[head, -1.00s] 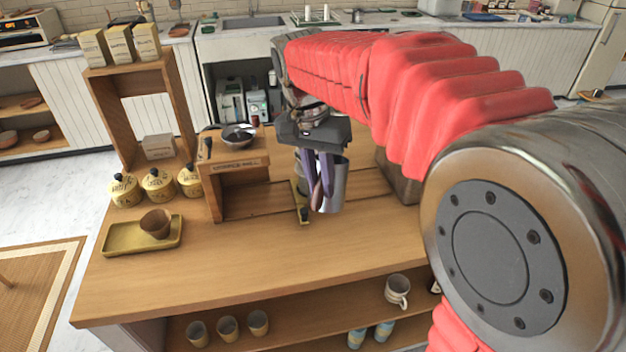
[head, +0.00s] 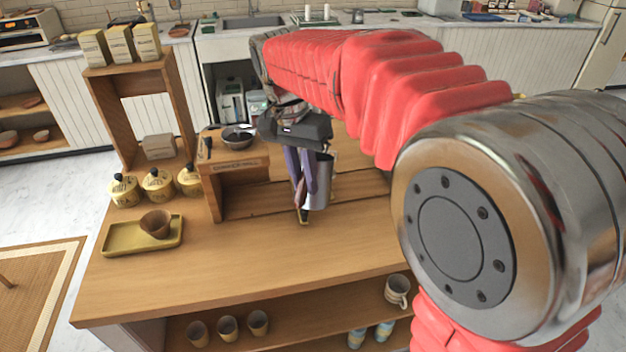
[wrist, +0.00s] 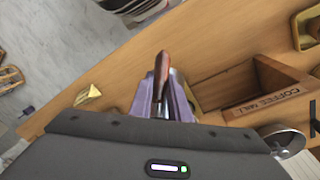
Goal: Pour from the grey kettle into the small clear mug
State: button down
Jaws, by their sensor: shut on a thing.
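The grey kettle (head: 321,187) is a metal vessel over the middle of the wooden cart top in the head view. My gripper (head: 301,184), with purple fingers, is shut on its brown handle, left of the body. In the wrist view the brown handle (wrist: 161,72) stands between the purple fingers of my gripper (wrist: 162,95); most of the kettle body is hidden there. I cannot tell whether the kettle touches the top. I cannot make out the small clear mug in either view.
The coffee mill box (head: 236,166) stands just left of the kettle. Yellow jars (head: 158,184) and a yellow tray (head: 112,238) with a brown cup (head: 155,223) are farther left. The cart top (head: 250,265) is clear in front. Cups stand on the shelf below.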

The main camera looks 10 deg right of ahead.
jog(key=shift+w+a+r, duration=0.1)
jog(key=shift+w+a, duration=0.25)
jog(key=shift+a, duration=0.5)
jog(key=shift+w+a+f, duration=0.1)
jog(key=shift+w+a, duration=0.2)
jog(key=shift+a, duration=0.6)
jog(key=shift+w+a+r, duration=0.1)
jog(key=shift+w+a, duration=0.25)
jog(key=shift+a, duration=0.5)
jog(key=shift+r, duration=0.15)
jog(key=shift+w+r, duration=0.1)
jog(key=shift+r, duration=0.2)
jog(key=shift+w+r+g, duration=0.1)
jog(key=shift+r+g, duration=0.05)
jog(key=shift+g, duration=0.15)
jog(key=shift+d+r+y, duration=0.1)
jog(key=shift+r+y, duration=0.15)
jog(key=shift+y, duration=0.05)
jog(key=shift+w+r+g, duration=0.1)
jog(key=shift+r+g, duration=0.2)
jog(key=shift+r, duration=0.05)
jog(key=shift+r, duration=0.15)
dwell(0.6)
